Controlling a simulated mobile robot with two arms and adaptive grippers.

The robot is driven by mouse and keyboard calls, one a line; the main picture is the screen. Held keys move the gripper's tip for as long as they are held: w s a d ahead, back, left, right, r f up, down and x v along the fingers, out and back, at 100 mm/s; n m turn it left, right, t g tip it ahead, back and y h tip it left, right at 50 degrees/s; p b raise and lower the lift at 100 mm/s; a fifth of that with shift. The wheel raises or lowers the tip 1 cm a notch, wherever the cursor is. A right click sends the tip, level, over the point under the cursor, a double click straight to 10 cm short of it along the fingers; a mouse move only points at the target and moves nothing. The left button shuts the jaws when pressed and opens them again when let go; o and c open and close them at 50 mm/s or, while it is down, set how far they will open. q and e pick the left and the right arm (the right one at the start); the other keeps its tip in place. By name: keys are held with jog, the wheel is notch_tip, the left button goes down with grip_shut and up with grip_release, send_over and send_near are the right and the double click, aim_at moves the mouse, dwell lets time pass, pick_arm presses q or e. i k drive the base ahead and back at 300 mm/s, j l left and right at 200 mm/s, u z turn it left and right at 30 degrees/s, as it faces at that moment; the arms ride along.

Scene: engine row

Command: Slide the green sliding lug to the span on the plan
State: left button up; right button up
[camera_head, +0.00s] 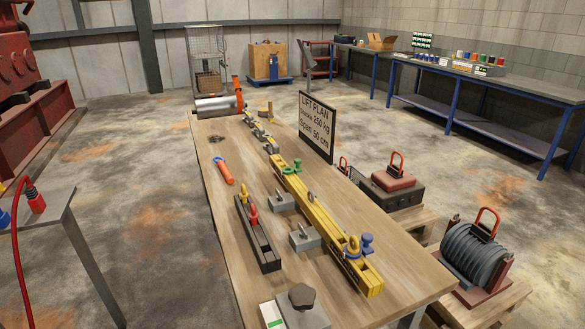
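The yellow beam (318,218) lies lengthwise on the wooden table, running from the far middle toward the near right. The green sliding lug (291,168) sits on the beam near its far end. A blue knobbed part (367,243) and a yellow-and-blue fitting (352,247) are at the near end. The plan (317,125) is a dark-framed sign standing at the table's right edge. It reads "LIFT PLAN", "Shackle 250 kg", "Span 50 cm". Any scale marks on the beam are too small to read. Neither of my grippers is in view.
Grey blocks (304,238) stand close left of the beam. A dark rack (257,236) holds red and yellow shackles. An orange-red tool (223,171) lies farther left. A chain (257,130) lies beyond the beam. A hex-topped grey block (302,304) is at the near edge. The table's near right is bare.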

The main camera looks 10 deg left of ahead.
aim_at(296, 168)
jog(key=i+j+z, duration=0.1)
jog(key=j+z, duration=0.2)
jog(key=j, duration=0.95)
jog(key=j+z, duration=0.3)
jog(key=j, duration=0.95)
jog(key=k, duration=0.05)
